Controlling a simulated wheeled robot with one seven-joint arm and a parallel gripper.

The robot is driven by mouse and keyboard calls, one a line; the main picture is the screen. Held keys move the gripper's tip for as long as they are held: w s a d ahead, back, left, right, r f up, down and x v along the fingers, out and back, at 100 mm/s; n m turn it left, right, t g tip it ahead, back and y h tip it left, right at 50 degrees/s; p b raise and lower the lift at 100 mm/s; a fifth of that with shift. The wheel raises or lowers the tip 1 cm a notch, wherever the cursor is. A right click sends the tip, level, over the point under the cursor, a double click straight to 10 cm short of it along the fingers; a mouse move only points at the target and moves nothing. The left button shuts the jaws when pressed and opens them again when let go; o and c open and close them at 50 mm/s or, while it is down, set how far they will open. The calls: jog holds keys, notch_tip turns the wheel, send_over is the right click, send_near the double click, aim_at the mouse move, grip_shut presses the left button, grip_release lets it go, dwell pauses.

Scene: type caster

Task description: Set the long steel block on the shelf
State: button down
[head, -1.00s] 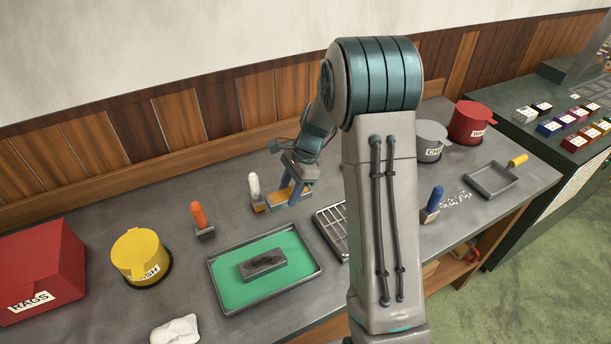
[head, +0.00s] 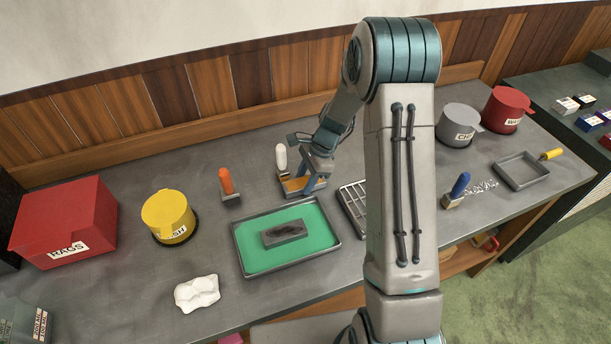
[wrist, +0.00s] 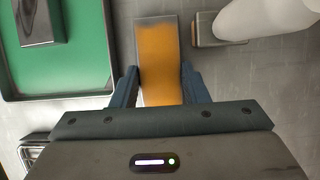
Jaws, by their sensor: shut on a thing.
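My gripper (wrist: 160,88) is shut on a long grey block with an orange face (wrist: 157,55). In the head view this block (head: 297,187) is at the bench top, beside the white-handled brush; I cannot tell whether it touches the bench. A second grey block with a dark smudged top (head: 285,233) lies in the green-lined tray (head: 240,262); its corner also shows in the wrist view (wrist: 40,25). I cannot tell from looks alone which block the task means. Part of a wooden shelf (head: 440,268) shows under the bench front.
The white-handled brush (head: 281,160) stands close beside the held block. An orange-handled brush (head: 227,183), a yellow pot (head: 167,215) and a red rags box (head: 65,220) are left. A wire rack (head: 352,205) is right of the tray, partly hidden by my arm.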

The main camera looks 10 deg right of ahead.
jog(key=c, duration=0.8)
grip_release()
jog(key=shift+f, duration=0.1)
jog(key=shift+c, duration=0.2)
